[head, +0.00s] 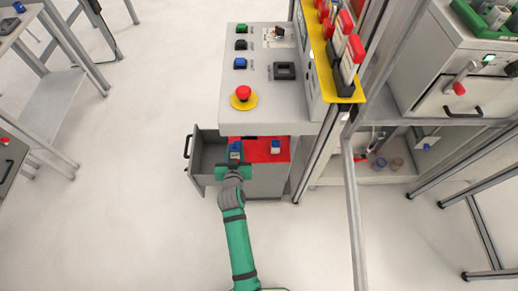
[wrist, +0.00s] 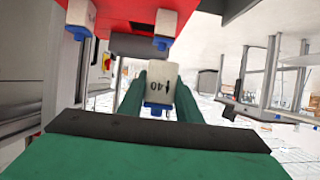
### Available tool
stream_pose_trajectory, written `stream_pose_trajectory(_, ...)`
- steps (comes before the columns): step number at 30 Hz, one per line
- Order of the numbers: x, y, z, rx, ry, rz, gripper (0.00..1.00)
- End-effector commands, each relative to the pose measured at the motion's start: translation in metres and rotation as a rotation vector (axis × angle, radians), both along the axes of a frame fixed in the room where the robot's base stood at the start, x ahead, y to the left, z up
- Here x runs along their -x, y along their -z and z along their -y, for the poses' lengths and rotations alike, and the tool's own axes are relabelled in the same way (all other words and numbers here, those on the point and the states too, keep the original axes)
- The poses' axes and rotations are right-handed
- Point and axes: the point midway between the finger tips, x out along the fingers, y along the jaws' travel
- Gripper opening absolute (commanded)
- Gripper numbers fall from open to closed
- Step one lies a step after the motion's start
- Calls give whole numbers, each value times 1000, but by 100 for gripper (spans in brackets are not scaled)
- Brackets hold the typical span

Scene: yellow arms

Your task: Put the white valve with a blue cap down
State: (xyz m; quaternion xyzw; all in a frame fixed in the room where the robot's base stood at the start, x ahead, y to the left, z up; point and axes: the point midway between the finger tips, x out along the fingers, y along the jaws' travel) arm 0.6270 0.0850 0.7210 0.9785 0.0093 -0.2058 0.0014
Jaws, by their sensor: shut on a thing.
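My gripper (head: 234,167) is shut on a white valve with a blue cap. In the head view the gripper is at the open drawer, beside the red surface (head: 263,156), and partly covers the held valve. Another white and blue valve (head: 275,147) stands on the red surface. The wrist view shows two such valves on the red surface, one at left (wrist: 80,16).
The grey control cabinet (head: 262,110) with a red emergency button (head: 243,93) rises just behind the drawer (head: 207,153). A metal frame post (head: 322,150) stands close on the right. The floor on the left is open.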

Motion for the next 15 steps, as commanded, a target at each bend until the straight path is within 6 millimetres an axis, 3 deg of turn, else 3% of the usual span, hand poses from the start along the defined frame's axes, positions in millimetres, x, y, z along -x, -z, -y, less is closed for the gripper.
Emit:
stream_pose_trajectory(3, -12, -12, -26, 2, 5, 13, 3)
stream_pose_trajectory(7, -18, -17, -34, 1, 17, 22, 3)
stream_pose_trajectory(11, -27, -10, -20, 0, 22, 22, 3)
stream_pose_trajectory(15, -41, 3, 7, 0, 24, 22, 3)
